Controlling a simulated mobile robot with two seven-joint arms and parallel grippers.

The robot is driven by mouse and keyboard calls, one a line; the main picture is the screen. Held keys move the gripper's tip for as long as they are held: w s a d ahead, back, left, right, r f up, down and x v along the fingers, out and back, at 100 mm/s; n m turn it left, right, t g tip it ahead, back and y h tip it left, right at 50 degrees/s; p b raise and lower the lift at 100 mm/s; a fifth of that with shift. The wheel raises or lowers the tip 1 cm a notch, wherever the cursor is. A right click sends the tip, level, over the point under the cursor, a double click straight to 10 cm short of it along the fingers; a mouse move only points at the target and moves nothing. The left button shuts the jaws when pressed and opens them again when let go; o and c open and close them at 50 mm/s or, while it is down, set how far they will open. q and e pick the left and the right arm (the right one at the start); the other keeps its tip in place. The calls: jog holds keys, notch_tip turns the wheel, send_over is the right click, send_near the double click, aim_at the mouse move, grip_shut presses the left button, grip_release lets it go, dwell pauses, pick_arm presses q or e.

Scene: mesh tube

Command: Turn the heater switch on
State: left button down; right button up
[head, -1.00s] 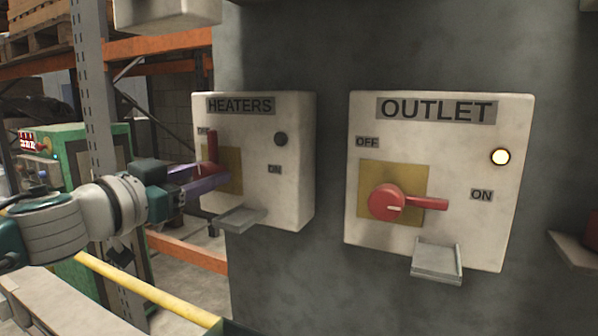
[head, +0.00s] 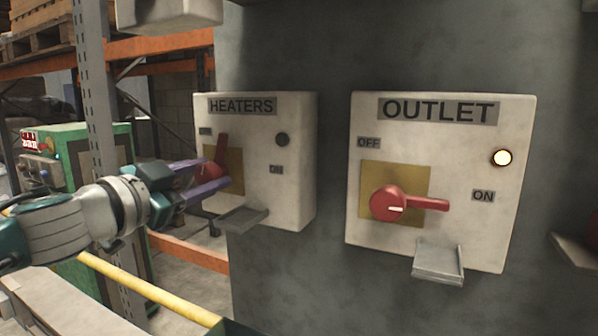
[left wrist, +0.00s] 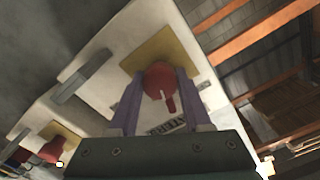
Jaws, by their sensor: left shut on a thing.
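The white HEATERS box (head: 297,165) is on the grey wall, left of centre in the head view. Its red switch (head: 222,148) has its handle pointing up, tilted slightly right, between the OFF label and the ON label (head: 276,170). The round lamp (head: 282,140) on this box is dark. My left gripper (head: 213,176) is shut on the switch's red hub, with its purple fingers on either side. The left wrist view shows the red switch (left wrist: 160,80) between the two fingers. My right gripper is not in view.
The OUTLET box (head: 510,190) is to the right, with its red switch (head: 400,203) pointing toward ON and its lamp (head: 501,157) lit. A grey metal ledge (head: 243,217) juts out below the heater switch. A yellow rail (head: 150,290) runs below my left arm.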

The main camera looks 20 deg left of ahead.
pick_arm(q)
jog(key=m, duration=0.3)
jog(key=shift+m, duration=0.4)
jog(key=m, duration=0.3)
jog(key=shift+m, duration=0.3)
jog(key=m, duration=0.3)
jog(key=shift+b, duration=0.35)
jog(key=shift+m, duration=1.8)
jog(key=shift+c, duration=1.7)
grip_release()
jog(key=shift+s, duration=0.1)
